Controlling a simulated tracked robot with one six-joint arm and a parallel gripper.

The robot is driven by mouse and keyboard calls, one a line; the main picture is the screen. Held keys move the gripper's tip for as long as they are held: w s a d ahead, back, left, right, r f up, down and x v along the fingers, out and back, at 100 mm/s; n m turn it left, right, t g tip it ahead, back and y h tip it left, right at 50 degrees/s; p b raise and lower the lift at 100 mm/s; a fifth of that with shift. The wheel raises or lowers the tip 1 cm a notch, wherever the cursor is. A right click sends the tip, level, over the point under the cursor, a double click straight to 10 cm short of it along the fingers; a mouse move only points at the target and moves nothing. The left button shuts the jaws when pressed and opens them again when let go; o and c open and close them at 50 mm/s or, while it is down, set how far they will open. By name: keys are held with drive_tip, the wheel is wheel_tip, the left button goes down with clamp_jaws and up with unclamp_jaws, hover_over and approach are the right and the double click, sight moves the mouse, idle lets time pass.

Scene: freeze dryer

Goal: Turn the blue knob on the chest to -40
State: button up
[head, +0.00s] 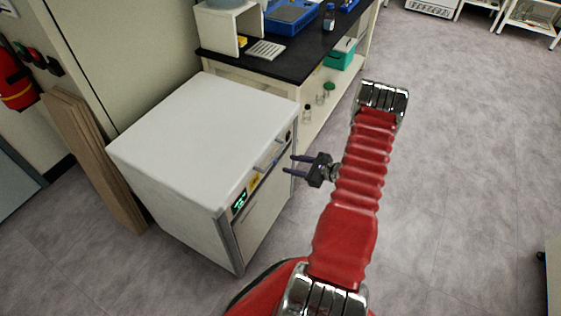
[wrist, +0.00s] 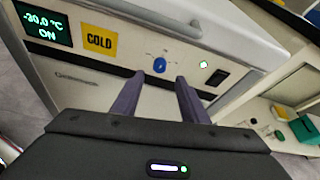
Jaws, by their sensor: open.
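The white chest (head: 196,143) stands at the left of the head view, with its control panel on its right-hand front face. In the wrist view, the blue knob (wrist: 160,65) sits on that panel, just beyond and between my fingertips. The display (wrist: 43,24) on the panel reads -30.0 °C and ON. My gripper (head: 296,164) is open and empty, facing the panel with a gap. Its two dark fingers also show in the wrist view (wrist: 160,80), apart from the knob. The fine marks around the knob are too small to read.
A yellow COLD label (wrist: 99,41) lies left of the knob; a green light (wrist: 203,65) and a black switch (wrist: 217,77) lie right. The lid handle (wrist: 150,14) juts out above the panel. A black-topped bench (head: 290,52) stands behind the chest.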

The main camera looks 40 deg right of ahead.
sight(276, 161)
drive_tip(key=x, duration=0.7)
drive_tip(key=shift+w, duration=0.1)
drive_tip(key=shift+c, duration=0.4)
drive_tip(key=c, duration=0.9)
drive_tip(key=shift+d, duration=0.2)
clamp_jaws()
drive_tip(key=shift+a, duration=0.1)
